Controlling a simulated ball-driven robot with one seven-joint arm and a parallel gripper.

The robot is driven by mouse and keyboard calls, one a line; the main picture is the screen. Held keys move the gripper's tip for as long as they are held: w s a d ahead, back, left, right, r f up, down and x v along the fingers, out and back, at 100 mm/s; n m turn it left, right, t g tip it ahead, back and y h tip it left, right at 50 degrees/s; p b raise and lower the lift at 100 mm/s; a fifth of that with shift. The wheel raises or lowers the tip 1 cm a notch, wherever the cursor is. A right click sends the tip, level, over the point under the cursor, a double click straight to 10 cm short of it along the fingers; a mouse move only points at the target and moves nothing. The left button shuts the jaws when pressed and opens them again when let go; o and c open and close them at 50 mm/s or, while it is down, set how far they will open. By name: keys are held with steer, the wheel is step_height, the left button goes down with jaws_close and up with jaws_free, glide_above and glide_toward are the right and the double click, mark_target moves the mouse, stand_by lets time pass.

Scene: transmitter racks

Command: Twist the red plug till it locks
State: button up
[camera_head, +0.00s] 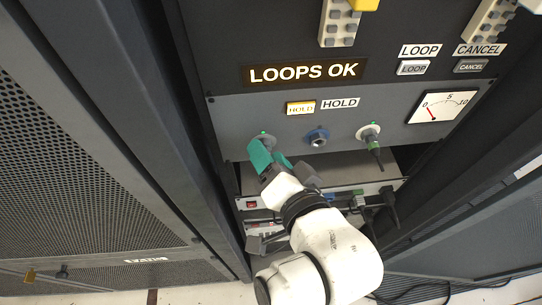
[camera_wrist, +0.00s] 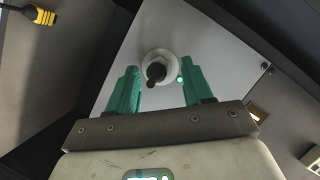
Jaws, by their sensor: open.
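No red colour shows on any plug in either view. In the wrist view a dark plug (camera_wrist: 156,72) sits in a round white socket (camera_wrist: 168,57) on a grey panel, with a lit green lamp beside it. My gripper (camera_wrist: 160,76) is open, its two green fingers on either side of the plug, with gaps showing. In the head view my gripper (camera_head: 269,149) is at the panel's left socket, which it mostly hides; a green lamp shows above it. I cannot tell whether this plug is the red one.
A green plug (camera_head: 373,144) with a dark tail is in the right socket. The "LOOPS OK" sign (camera_head: 304,72) and HOLD button (camera_head: 300,108) are lit. A dark rack post (camera_head: 150,110) stands left. Cabled equipment sits below.

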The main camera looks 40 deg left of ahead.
steer(key=shift+d, duration=0.1)
steer(key=v, duration=0.7)
steer(key=shift+d, duration=0.15)
steer(key=w+d+f+m+h, duration=0.15)
steer(key=d+f+h, duration=0.25)
steer(key=d+f, duration=0.45)
steer(key=w+d+f+h, duration=0.35)
steer(key=d+f, duration=0.25)
steer(key=d, duration=0.5)
steer(key=s+d+f+g+h, duration=0.1)
steer(key=s+d+f+h, duration=0.1)
steer(key=s+d, duration=0.3)
steer(key=s+d+f+m+g+h, duration=0.1)
steer(key=s+d+f+g+h, duration=0.1)
steer(key=s+d+f, duration=0.3)
steer(key=s+d+f+m+g+h, duration=0.1)
steer(key=s+d+f, duration=0.3)
steer(key=d, duration=0.7)
steer(key=shift+s+d+g+h, duration=0.3)
steer(key=shift+s+g+h, duration=0.2)
steer(key=shift+s+h, duration=0.3)
steer(key=shift+w+f, duration=0.1)
